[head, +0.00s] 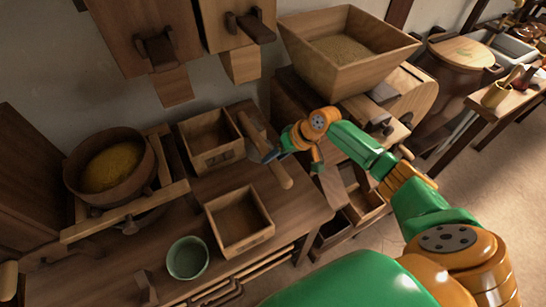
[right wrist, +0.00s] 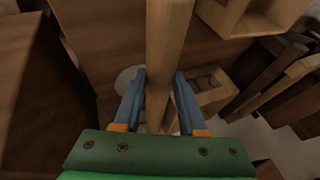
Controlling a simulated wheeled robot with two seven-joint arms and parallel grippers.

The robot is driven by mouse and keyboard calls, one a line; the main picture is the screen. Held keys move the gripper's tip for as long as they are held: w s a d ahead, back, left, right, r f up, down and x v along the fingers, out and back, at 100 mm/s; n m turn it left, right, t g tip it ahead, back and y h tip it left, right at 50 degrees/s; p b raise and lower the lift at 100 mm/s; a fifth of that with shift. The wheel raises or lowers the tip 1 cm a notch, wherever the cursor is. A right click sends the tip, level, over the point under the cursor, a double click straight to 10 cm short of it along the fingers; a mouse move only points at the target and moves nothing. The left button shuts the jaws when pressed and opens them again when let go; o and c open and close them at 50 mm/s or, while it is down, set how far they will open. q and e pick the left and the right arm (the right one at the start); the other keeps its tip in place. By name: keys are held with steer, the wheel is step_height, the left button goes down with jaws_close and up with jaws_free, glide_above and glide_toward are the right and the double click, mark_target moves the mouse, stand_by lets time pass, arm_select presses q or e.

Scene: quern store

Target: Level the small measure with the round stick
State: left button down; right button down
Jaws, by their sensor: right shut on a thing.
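My right gripper (head: 262,151) is shut on the round stick (head: 284,177), a pale wooden rod, over the right part of the bench. The stick slants in the head view, its far end near the back box. In the right wrist view the stick (right wrist: 168,45) runs between the two blue fingers (right wrist: 160,95). Two square wooden boxes stand on the bench: a back box (head: 212,161) and a front box (head: 243,243). Both look empty; I cannot tell surely which is the small measure. The stick is apart from the front box. My left gripper is not in view.
A round brown tub (head: 84,191) of yellow meal sits in a wooden frame at left. A green bowl (head: 187,259) stands near the bench's front. A hopper (head: 381,65) with grain stands behind my right arm. Wooden chutes (head: 174,87) hang above the bench.

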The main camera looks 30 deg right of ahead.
steer(key=shift+d+r, duration=0.3)
steer(key=shift+r, duration=0.3)
steer(key=r+p, duration=0.4)
steer(key=p, duration=0.1)
steer(key=shift+d+r, duration=0.25)
steer(key=shift+d, duration=0.15)
